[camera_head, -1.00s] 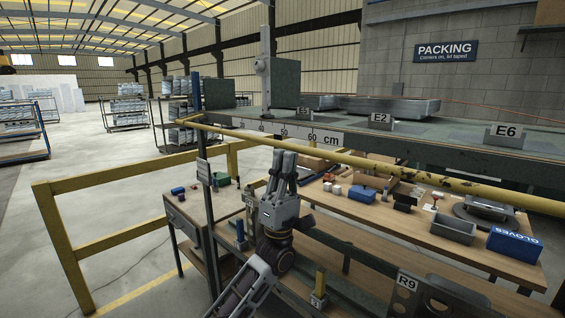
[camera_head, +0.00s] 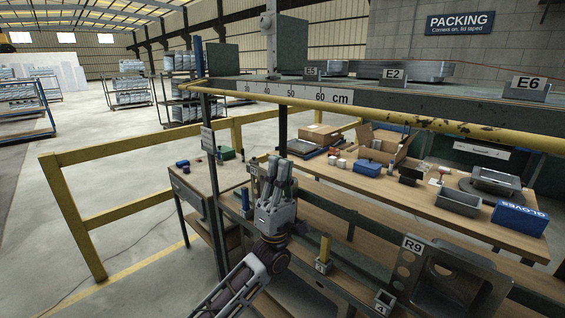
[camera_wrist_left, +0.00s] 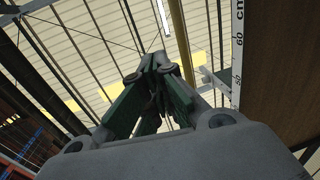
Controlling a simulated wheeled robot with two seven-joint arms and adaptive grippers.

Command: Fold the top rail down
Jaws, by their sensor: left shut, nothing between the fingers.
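The top rail (camera_head: 400,121) is a long yellow bar with worn, rusty patches. It runs across the head view along the front of the upper shelf, from a post at the left to the right edge. My left gripper (camera_head: 279,163) points up, its fingers shut and empty, and it shows below the rail with a gap in the picture. In the left wrist view the closed fingers (camera_wrist_left: 160,62) point upward, and a yellow bar (camera_wrist_left: 181,40), likely the rail, passes behind their tips. My right gripper is not in view.
Behind and below is a wooden bench with a blue gloves box (camera_head: 520,218). A lower rack with an R9 plate (camera_head: 413,244) is at the right. A yellow barrier (camera_head: 125,155) stands left.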

